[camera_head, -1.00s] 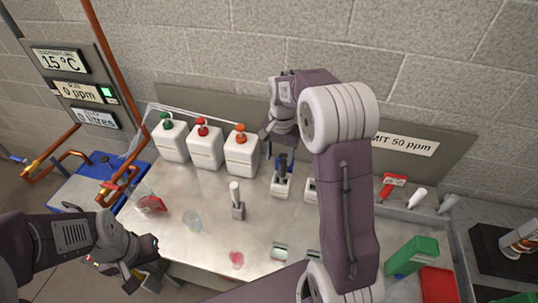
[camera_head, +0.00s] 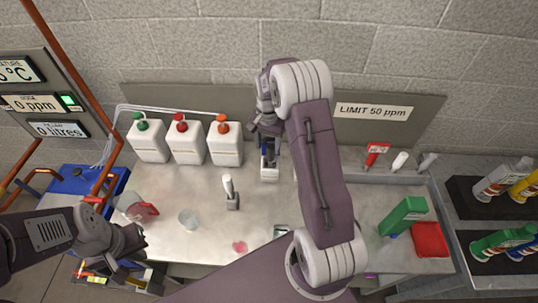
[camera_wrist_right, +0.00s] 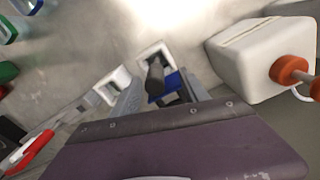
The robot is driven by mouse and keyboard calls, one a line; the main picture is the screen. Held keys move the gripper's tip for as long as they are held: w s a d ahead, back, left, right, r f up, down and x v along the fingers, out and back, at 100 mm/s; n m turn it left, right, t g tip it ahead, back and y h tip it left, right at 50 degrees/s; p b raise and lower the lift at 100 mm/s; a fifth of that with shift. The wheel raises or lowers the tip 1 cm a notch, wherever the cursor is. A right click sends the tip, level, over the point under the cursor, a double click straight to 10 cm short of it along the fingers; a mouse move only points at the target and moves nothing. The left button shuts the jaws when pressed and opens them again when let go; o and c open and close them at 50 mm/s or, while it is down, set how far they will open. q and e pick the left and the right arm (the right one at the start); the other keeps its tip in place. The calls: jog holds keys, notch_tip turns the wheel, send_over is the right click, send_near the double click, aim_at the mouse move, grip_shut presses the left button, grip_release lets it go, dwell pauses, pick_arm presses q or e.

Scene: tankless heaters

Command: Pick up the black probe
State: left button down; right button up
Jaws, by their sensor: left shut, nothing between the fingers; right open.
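The black probe (camera_wrist_right: 155,75) stands in a white holder with a blue part (camera_wrist_right: 172,85) behind it in the right wrist view. In the head view the white holder (camera_head: 269,172) is below my right gripper, and the probe is largely covered by the gripper there. My right gripper (camera_wrist_right: 160,88) is open, with its fingers on either side of the probe; I cannot tell whether they touch it. In the head view my right gripper (camera_head: 268,138) points down over the holder. My left gripper (camera_head: 137,238) is shut and empty, at the left near the table's front edge.
Three white jugs with green, red and orange caps stand at the back left; the orange-capped jug (camera_head: 224,142) is nearest my right gripper. A white-handled tool (camera_head: 230,192), a clear cup (camera_head: 189,219) and a tipped beaker (camera_head: 135,207) are on the table. A green box (camera_head: 403,216) stands right.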

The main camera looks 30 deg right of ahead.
aim_at(271, 153)
jog(key=f, duration=0.1)
jog(key=f+p, duration=0.1)
jog(key=d+f, duration=0.1)
jog(key=f, duration=0.1)
jog(key=shift+s, duration=0.4)
jog(key=shift+f, duration=0.3)
jog(key=shift+w+a+f, duration=0.1)
jog(key=shift+w, duration=0.05)
jog(key=shift+a, duration=0.1)
jog(key=c, duration=0.4)
grip_shut()
